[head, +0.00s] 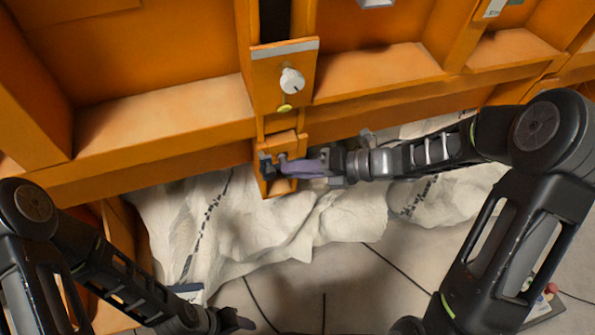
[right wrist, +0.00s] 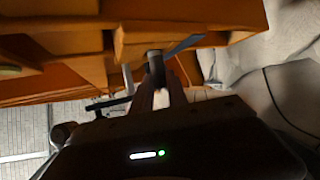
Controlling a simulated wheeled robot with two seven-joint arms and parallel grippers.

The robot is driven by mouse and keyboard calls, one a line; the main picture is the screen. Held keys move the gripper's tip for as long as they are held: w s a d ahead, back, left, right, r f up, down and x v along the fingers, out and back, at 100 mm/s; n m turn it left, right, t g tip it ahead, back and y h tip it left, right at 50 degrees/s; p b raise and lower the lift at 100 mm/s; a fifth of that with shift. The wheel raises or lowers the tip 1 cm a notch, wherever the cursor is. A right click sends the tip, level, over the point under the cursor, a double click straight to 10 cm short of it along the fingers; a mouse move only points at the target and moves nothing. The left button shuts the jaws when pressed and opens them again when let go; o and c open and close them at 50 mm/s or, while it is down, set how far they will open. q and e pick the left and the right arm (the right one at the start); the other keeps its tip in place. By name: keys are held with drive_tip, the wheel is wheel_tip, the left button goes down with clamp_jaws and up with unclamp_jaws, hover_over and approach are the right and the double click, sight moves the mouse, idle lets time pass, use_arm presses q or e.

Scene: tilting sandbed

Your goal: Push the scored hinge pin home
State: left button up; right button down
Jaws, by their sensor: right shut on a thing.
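My right gripper (head: 296,166) reaches in from the right to the orange hinge bracket (head: 277,188) at the foot of the bed's central post. It is shut on the hinge pin, a short grey cylinder (right wrist: 155,66) that shows between the fingertips (right wrist: 158,84) in the right wrist view. The pin's far end meets or passes behind the orange bracket (right wrist: 140,38) there; how deep it sits and its score mark cannot be made out. In the head view the fingers mostly cover the pin. My left gripper (head: 236,321) hangs low at the bottom edge, away from the bracket; its jaw gap is unclear.
The orange sandbed wall (head: 160,118) with ribs and a ledge fills the upper picture. A white knob (head: 291,81) sits on the post above the bracket. Crumpled pale sheeting (head: 255,228) lies below. The floor (head: 370,285) in front is mostly clear; a box with buttons (head: 545,303) stands lower right.

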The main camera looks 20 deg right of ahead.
drive_tip(key=shift+w, duration=0.2)
drive_tip(key=c, duration=0.7)
unclamp_jaws()
drive_tip(key=shift+c, duration=0.2)
drive_tip(key=s+f+b, duration=0.1)
drive_tip(key=s, duration=0.7)
drive_tip(key=shift+d+f, duration=0.15)
drive_tip(key=shift+d, duration=0.1)
drive_tip(key=shift+w, duration=0.1)
